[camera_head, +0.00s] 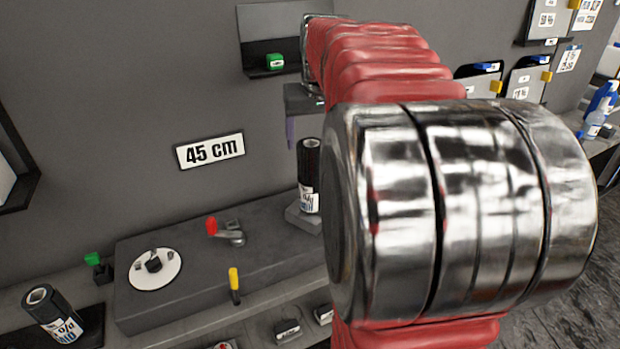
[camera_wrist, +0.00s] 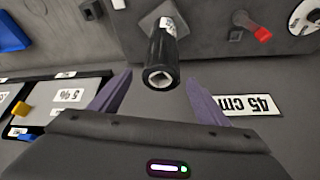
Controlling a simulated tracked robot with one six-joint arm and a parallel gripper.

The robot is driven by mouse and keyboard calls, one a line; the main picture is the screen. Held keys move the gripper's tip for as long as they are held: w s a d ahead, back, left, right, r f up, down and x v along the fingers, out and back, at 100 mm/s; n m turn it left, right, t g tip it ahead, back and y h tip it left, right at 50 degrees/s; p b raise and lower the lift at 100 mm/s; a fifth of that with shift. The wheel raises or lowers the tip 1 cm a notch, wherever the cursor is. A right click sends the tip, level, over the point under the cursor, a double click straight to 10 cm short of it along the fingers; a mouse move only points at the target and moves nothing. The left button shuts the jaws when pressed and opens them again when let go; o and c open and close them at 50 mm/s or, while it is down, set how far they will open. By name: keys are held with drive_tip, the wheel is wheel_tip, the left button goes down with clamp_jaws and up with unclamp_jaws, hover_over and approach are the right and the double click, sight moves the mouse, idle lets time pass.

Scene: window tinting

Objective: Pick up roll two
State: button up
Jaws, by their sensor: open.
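A black roll (camera_head: 308,182) with a white label stands upright on a small grey block, partly hidden behind my arm. In the wrist view the roll (camera_wrist: 162,52) shows its hollow end toward me, between my two purple fingers. My gripper (camera_wrist: 158,79) is open, with a finger on each side of the roll's end and a visible gap on both sides. In the head view one finger hangs near the roll's top; the other is hidden. I cannot tell which number either roll bears.
A grey raised bench (camera_head: 180,270) carries a white disc (camera_head: 155,268), a red-handled lever (camera_head: 226,230) and a yellow-handled tool (camera_head: 234,285). A "45 cm" sign (camera_head: 210,150) is on the wall behind. A shelf with a green item (camera_head: 275,61) is above.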

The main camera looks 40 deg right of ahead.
sight(311, 145)
drive_tip(key=shift+x, duration=1.7)
drive_tip(key=shift+c, duration=0.6)
clamp_jaws()
